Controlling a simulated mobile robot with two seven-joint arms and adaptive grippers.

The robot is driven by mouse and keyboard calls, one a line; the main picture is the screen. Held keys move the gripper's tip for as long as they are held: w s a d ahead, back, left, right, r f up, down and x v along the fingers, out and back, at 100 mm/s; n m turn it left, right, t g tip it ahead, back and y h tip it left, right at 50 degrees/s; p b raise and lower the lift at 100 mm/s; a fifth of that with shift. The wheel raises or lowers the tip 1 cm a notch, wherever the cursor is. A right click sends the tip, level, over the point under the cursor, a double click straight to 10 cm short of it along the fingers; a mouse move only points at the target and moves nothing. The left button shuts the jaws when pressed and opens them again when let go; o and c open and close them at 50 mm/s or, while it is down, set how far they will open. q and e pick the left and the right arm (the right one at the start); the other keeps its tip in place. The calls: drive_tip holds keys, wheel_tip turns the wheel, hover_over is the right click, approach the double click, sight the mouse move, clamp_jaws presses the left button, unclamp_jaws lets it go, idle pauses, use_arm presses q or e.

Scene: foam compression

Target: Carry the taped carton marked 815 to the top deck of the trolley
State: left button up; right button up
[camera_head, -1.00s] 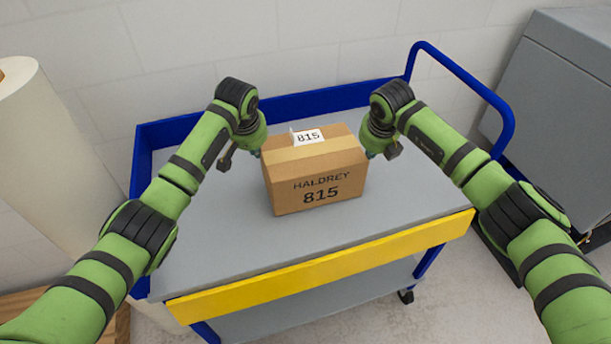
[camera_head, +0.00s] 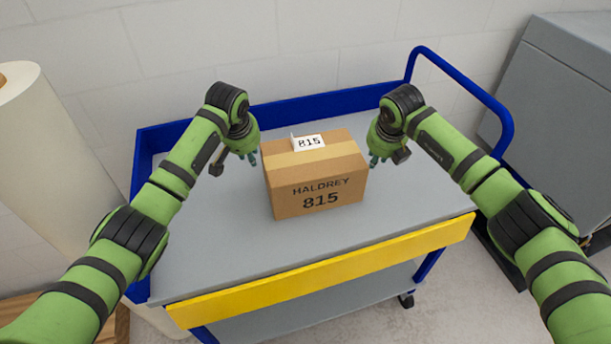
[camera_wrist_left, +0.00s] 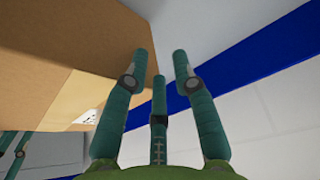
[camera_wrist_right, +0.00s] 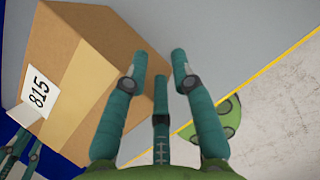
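The taped carton marked 815 (camera_head: 316,180) stands upright on the grey top deck (camera_head: 215,245) of the trolley, its marked face toward me. A white 815 tag stands on its top. My left gripper (camera_head: 249,160) is just left of the carton, apart from it. In the left wrist view its fingers (camera_wrist_left: 160,65) are spread and empty, with the carton (camera_wrist_left: 60,50) beside them. My right gripper (camera_head: 376,163) is just right of the carton, also apart. In the right wrist view its fingers (camera_wrist_right: 160,65) are spread and empty beside the carton (camera_wrist_right: 100,60).
The trolley has a raised blue rim (camera_head: 290,112), a blue handle (camera_head: 465,75) at right and a yellow front edge (camera_head: 325,272). A pale roll (camera_head: 45,150) stands at left and a grey cabinet (camera_head: 560,110) at right. The deck around the carton is clear.

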use_arm(q)
drive_tip(key=v, duration=1.2)
use_arm(e)
drive_tip(key=v, duration=1.2)
